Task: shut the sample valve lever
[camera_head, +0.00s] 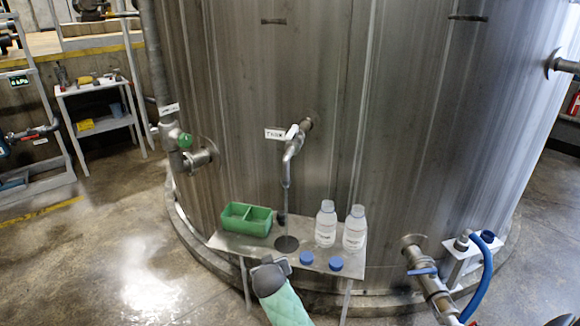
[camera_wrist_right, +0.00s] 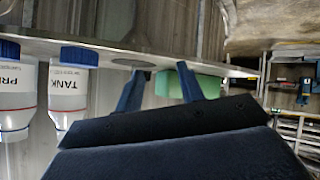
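The sample valve (camera_head: 290,152) sticks out of the steel tank (camera_head: 240,90), with a pale lever (camera_head: 292,131) at its top beside a white tag. The lever's exact angle is too small to tell. A thin grey line, perhaps liquid, runs from the spout toward a round hole in the small shelf (camera_head: 228,242). My right gripper (camera_head: 271,262) is at the shelf's front edge, well below the lever. The right wrist view is upside down and shows its two fingers (camera_wrist_right: 162,74) apart, with nothing seen between them. My left gripper is not in view.
On the shelf stand a green divided tray (camera_head: 247,219) and two white bottles (camera_head: 326,224) (camera_head: 354,229), with two blue caps (camera_head: 306,258) (camera_head: 336,263) in front. A green-handled valve (camera_head: 184,140) is at left, a blue-handled one (camera_head: 423,271) at lower right.

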